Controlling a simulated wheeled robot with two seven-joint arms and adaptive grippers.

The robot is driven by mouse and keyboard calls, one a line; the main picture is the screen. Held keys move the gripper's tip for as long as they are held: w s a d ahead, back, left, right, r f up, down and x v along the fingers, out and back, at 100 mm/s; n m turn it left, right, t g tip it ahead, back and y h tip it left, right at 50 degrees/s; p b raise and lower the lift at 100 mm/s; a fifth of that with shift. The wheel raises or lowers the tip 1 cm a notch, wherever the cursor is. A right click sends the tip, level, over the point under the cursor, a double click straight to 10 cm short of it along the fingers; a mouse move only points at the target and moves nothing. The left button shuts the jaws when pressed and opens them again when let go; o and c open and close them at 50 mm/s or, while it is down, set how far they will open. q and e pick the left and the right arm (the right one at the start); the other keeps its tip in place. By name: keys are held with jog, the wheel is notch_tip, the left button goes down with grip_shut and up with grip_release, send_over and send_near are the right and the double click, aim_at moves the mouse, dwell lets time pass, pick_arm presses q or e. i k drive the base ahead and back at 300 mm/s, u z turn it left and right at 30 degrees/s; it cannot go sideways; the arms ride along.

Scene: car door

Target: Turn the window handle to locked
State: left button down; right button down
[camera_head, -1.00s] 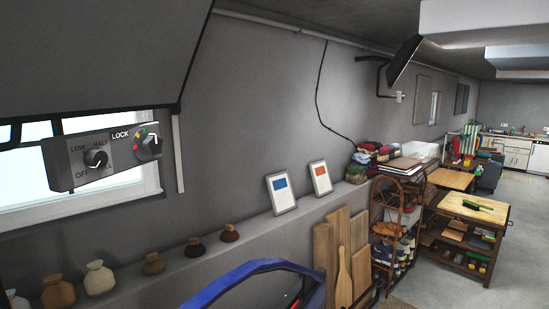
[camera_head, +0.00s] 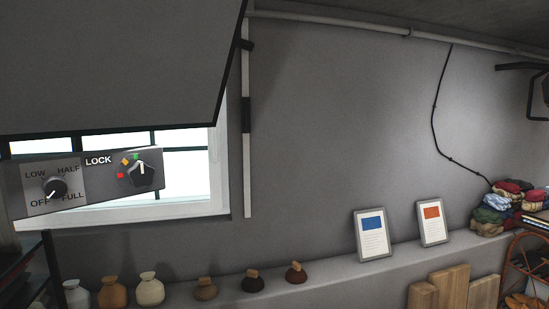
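A grey control panel (camera_head: 100,180) hangs in front of the window at the left of the head view. Its right part bears the word LOCK and a dark knob (camera_head: 139,174) with a white pointer line. The pointer stands roughly upright; red, orange and green marks sit to its left and upper left. The left part has a second dark knob (camera_head: 55,187) among the words OFF, LOW, HALF and FULL, its pointer aimed at lower left, toward OFF. Neither of my grippers shows in the head view.
A large dark panel (camera_head: 120,60) overhangs the window (camera_head: 185,165). A ledge (camera_head: 330,262) below carries small pots, jars and two framed cards (camera_head: 372,234). A dark shelf (camera_head: 30,270) stands at lower left. Folded cloths (camera_head: 500,207) and wooden boards (camera_head: 455,287) are at right.

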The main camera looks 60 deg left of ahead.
aim_at(214, 150)
jog(key=u, duration=1.65)
jog(key=i, duration=0.75)
jog(key=u, duration=0.15)
